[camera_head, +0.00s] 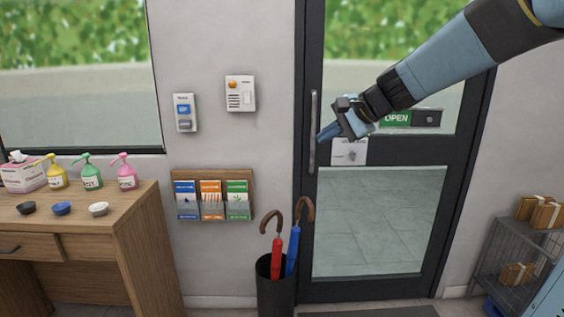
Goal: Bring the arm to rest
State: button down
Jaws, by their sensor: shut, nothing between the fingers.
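My arm (450,65) reaches in from the upper right and extends across the upper part of the glass door. My gripper (325,135) is at its end, pointing left and slightly down, close to the vertical door handle (313,130) in the picture. The gripper is shut and holds nothing. I cannot tell from this one view whether its tips touch the handle or are in front of it.
The door (380,220) has a green OPEN sign (396,118). A dark stand (275,293) holds a red and a blue umbrella. At left is a wooden counter (140,215) with pump bottles and small bowls. A wire rack (490,255) with parcels stands at right.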

jog(key=s+d+f+n+h, duration=0.2)
jog(key=s+d+n, duration=0.1)
jog(key=s, duration=0.5)
jog(key=s+d+f+n+h, duration=0.3)
jog(key=s+d, duration=0.2)
jog(key=s, duration=0.3)
jog(key=s+d+f+n+g+h, duration=0.1)
jog(key=s+d+f+n+h, duration=0.1)
jog(key=s, duration=0.6)
jog(key=d+f+h, duration=0.1)
jog(key=d, duration=0.1)
jog(key=shift+d+n, duration=0.35)
jog(key=shift+n, duration=0.05)
